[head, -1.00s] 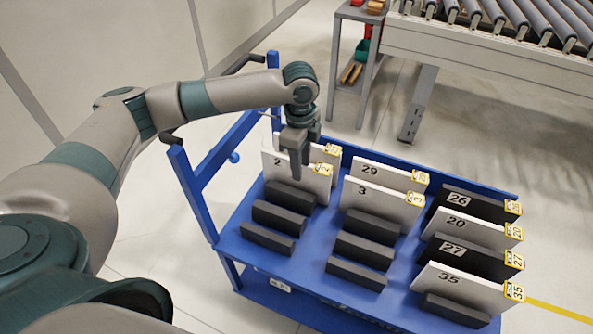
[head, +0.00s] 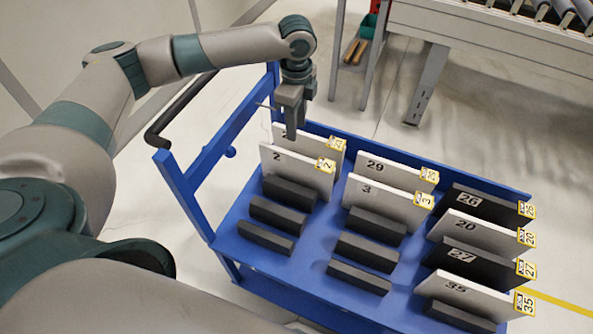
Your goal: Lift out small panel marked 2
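The small white panel marked 2 (head: 290,176) stands upright in the back part of the left column of the blue cart, with a yellow-edged tag at its upper right corner. A second white panel (head: 335,151) stands close behind it. My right gripper is out of view.
The blue cart (head: 232,247) has dark slotted blocks in three columns. White panels 29 (head: 400,172) and 3 (head: 385,203) stand in the middle column. Several black and white panels fill the right column. A roller conveyor (head: 480,45) stands behind, with clear floor between.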

